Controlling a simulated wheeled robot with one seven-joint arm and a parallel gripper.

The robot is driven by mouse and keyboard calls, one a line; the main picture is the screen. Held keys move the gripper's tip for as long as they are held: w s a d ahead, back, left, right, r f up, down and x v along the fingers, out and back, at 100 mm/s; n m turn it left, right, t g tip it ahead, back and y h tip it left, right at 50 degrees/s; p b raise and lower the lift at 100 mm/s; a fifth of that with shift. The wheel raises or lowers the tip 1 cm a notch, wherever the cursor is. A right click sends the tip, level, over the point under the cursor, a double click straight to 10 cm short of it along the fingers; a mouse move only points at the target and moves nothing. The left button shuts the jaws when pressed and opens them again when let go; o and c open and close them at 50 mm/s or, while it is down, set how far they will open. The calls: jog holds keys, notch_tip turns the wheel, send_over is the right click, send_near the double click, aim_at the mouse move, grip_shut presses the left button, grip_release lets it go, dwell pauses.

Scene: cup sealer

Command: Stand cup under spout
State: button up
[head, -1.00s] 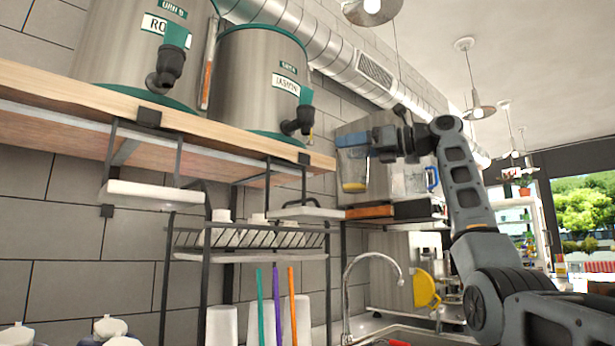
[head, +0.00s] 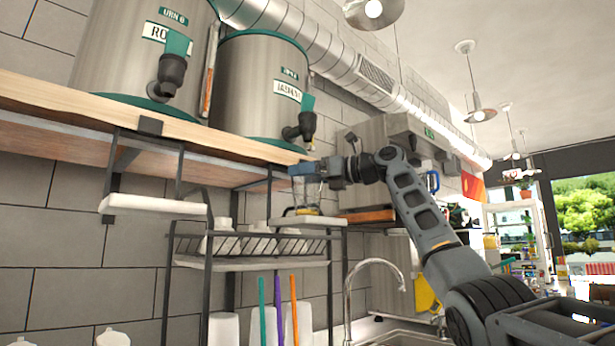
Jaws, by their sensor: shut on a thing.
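My gripper (head: 308,169) is shut on a clear cup (head: 308,190) with something yellow at its bottom. Blue shows around the cup's upper part at the fingers. The cup is upright, below the black spout (head: 302,127) of the right-hand steel urn (head: 262,90), labelled as jasmine. The cup's bottom is at or just above a small white tray (head: 308,221) on a bracket under the shelf; I cannot tell if they touch. The cup's top is near the height of the wooden shelf's edge.
A second urn (head: 125,60) with its spout (head: 170,75) stands left on the wooden shelf (head: 80,117), above another white tray (head: 150,205). A black rack (head: 250,245) with white cups is below. A curved tap (head: 372,265) stands right.

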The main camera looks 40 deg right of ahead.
jog(key=shift+a+f, duration=0.15)
jog(key=shift+f, duration=0.1)
jog(key=o, duration=0.8)
jog(key=b+v, duration=0.1)
jog(key=v, duration=1.1)
jog(key=shift+s, duration=0.1)
